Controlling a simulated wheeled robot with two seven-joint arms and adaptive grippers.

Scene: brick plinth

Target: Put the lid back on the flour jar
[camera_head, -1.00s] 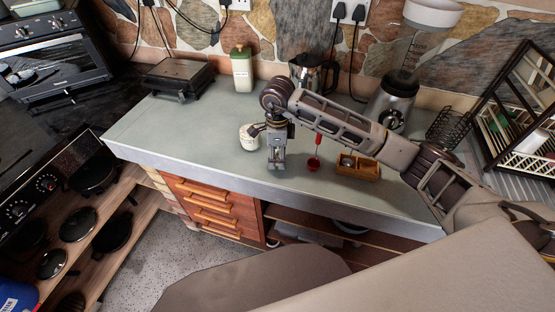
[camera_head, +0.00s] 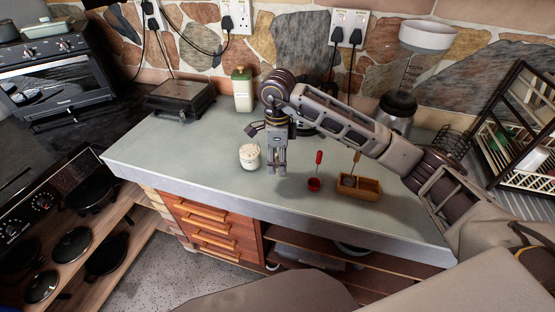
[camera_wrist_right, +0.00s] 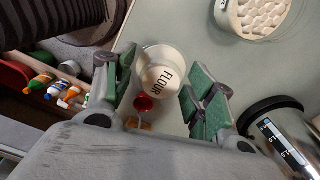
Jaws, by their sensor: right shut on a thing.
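My right gripper (camera_head: 278,168) points down over the counter, just right of a round white jar (camera_head: 249,157) with a pale, lumpy top. In the right wrist view the jar (camera_wrist_right: 258,14) is at the top right edge, apart from the fingers. The right gripper (camera_wrist_right: 160,90) is shut on a round white piece marked FLOUR (camera_wrist_right: 161,74), which looks like the lid. In the head view the fingers mostly hide this piece, and I cannot tell its exact height above the counter. My left gripper is not in view.
A red cup (camera_head: 314,185) and a wooden box (camera_head: 359,187) stand right of the gripper. A cream bottle (camera_head: 242,95), a dark grill (camera_head: 180,98) and a blender (camera_head: 397,110) stand at the back. The counter (camera_head: 190,150) left of the jar is clear.

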